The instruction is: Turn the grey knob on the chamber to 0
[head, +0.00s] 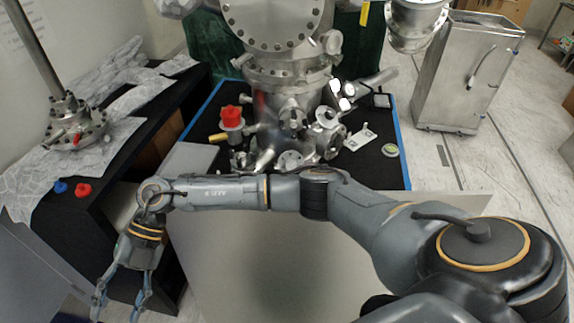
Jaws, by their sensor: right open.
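The metal vacuum chamber (285,75) stands at the top centre on a black table with blue edging. Several flanges and fittings ring its lower part; which of them is the grey knob I cannot tell at this size. My right gripper (117,308) hangs at the lower left, fingers pointing down and spread apart, with nothing between them. It is well apart from the chamber, nearer the camera and to the left. My right arm stretches across the picture in front of the table. My left gripper is not in view.
A red knob (231,116) sits left of the chamber. Red (83,190) and blue (60,187) caps and a flanged metal part (75,130) rest on the left bench. A metal cabinet (468,75) stands at right. A pale panel (255,262) fronts the table.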

